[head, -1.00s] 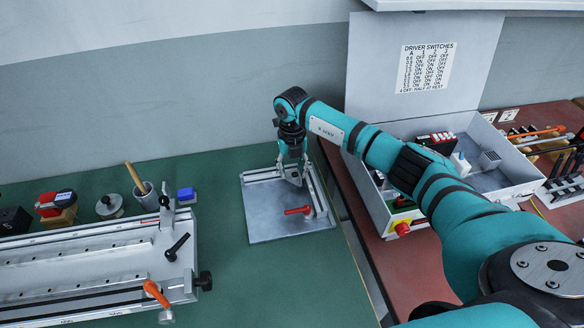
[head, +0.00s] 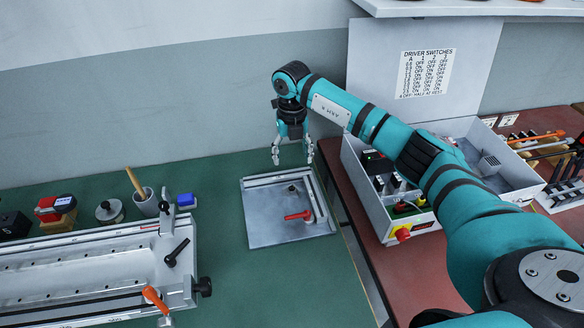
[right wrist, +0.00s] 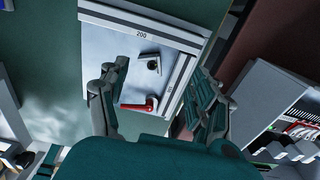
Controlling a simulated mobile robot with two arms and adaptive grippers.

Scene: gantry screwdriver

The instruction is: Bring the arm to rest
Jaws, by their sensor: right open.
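My right gripper (head: 292,152) is open and empty above the back edge of a grey metal plate (head: 270,225) on the green bench. Its two fingers are spread apart, and they also frame the plate in the right wrist view (right wrist: 160,98). My right arm reaches in from the lower right, over the grey control box. A red-handled lever (head: 298,215) lies on the plate, and a small dark fitting (head: 292,189) sits behind it. My left gripper is not in view.
The open grey box (head: 375,200) with a red stop button (head: 402,235) stands at right on a red-brown bench. A long metal fixture (head: 85,270) lies at left. Green bench around the plate is clear.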

